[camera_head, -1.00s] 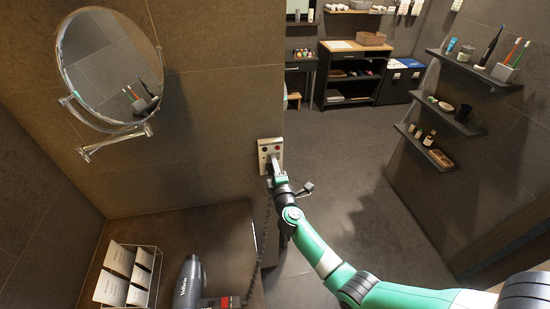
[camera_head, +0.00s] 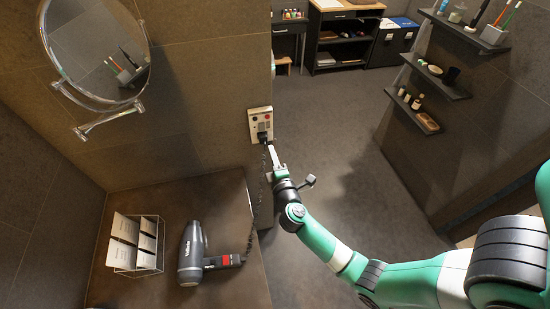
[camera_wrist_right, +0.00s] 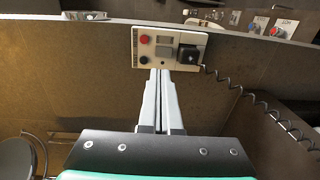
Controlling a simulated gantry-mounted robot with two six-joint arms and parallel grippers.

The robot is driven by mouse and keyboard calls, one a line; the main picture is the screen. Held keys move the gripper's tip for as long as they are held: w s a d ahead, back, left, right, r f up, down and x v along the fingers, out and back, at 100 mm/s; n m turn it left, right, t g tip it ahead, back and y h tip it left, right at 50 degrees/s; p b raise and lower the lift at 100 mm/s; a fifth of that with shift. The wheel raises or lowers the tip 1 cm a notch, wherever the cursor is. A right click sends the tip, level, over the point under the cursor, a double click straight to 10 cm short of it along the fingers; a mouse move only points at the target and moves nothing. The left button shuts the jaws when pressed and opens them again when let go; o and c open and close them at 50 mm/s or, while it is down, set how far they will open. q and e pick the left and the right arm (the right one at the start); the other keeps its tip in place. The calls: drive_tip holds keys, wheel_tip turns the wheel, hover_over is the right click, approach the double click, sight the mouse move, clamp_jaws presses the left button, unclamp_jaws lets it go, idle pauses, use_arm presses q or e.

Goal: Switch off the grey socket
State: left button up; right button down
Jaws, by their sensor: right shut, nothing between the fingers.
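The wall panel (camera_head: 260,124) is a pale plate at the wall's edge in the head view. In the right wrist view the panel (camera_wrist_right: 173,36) shows a red button (camera_wrist_right: 144,39), a dark button (camera_wrist_right: 144,60), a small grey switch area (camera_wrist_right: 164,51) and a black plug (camera_wrist_right: 188,55) in its right part. My right gripper (camera_head: 272,149) is shut and empty, just below the panel in the head view. In the wrist view its fingertips (camera_wrist_right: 160,72) reach up to the panel's lower edge; contact cannot be told. My left gripper is out of view.
A coiled cord (camera_wrist_right: 236,88) runs from the plug to the right. A hair dryer (camera_head: 191,254) and a card rack (camera_head: 136,243) are on the counter (camera_head: 215,200). A round mirror (camera_head: 98,50) is on the wall. Shelves (camera_head: 440,80) hang at right, beyond open floor.

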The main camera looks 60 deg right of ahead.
drive_tip(key=v, duration=0.3)
idle(0.5)
